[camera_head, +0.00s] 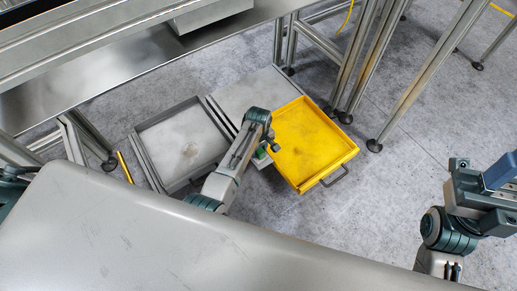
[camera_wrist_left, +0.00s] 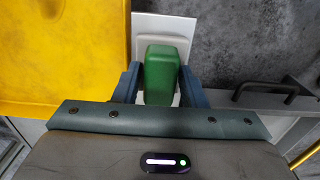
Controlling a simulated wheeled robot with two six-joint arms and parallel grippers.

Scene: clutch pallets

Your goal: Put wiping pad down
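The wiping pad has a green grip (camera_wrist_left: 161,72) and a pale, flat base (camera_wrist_left: 163,26) that shows beyond it in the left wrist view. My left gripper (camera_wrist_left: 161,85) has one finger on each side of the green grip, close against it. In the head view my left gripper (camera_head: 262,150) is beside the left edge of the yellow tray, and a bit of green shows there. The arm hides most of the pad, and I cannot tell whether its base touches anything. My right gripper (camera_head: 497,185) is at the right edge, away from the pad; its fingers are not clear.
The yellow tray (camera_head: 318,177) has a dark handle and a smudged floor. A grey tray (camera_head: 148,152) lies to its left, with a pale flat surface (camera_head: 262,88) behind. Metal table legs (camera_head: 412,75) stand at the back right. Bare floor (camera_head: 375,215) is open at the right.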

